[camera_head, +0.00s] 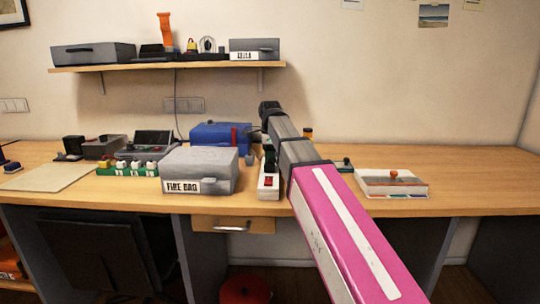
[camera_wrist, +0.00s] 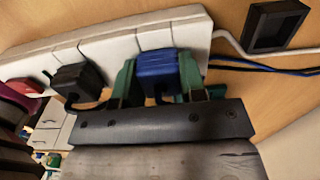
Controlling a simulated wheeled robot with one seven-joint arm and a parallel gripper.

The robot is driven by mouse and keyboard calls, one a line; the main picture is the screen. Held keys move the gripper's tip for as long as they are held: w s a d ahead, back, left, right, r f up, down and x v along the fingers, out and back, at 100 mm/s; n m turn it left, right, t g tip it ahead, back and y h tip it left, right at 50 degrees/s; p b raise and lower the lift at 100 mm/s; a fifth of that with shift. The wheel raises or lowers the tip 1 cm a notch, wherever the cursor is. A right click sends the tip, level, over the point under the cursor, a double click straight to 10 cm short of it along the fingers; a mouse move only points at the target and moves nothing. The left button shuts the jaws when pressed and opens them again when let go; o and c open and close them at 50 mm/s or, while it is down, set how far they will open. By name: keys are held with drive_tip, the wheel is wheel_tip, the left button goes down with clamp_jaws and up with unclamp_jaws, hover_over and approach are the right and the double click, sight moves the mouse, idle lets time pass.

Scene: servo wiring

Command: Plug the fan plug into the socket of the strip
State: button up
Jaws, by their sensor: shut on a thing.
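In the wrist view my gripper (camera_wrist: 158,83) has green fingers, shut on a blue plug (camera_wrist: 157,66), taken as the fan plug. The plug is right up at the white power strip (camera_wrist: 110,48); whether its pins are inside a socket is hidden. A black plug (camera_wrist: 80,80) sits at the strip to the left of my gripper. In the head view the strip (camera_head: 268,194) shows only its near end with a red switch, and my arm hides much of the rest.
Blue and dark cables (camera_wrist: 265,67) and a white cord run right of the strip, near a black square box (camera_wrist: 275,25). In the head view, a grey fire box (camera_head: 200,165) stands close left of the strip and a white box (camera_head: 392,187) lies to the right.

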drive_tip(key=o, duration=1)
drive_tip(key=shift+f, duration=0.1)
wheel_tip(320, 180, up, 10)
drive_tip(key=shift+f, duration=0.1)
drive_tip(key=shift+r, duration=0.5)
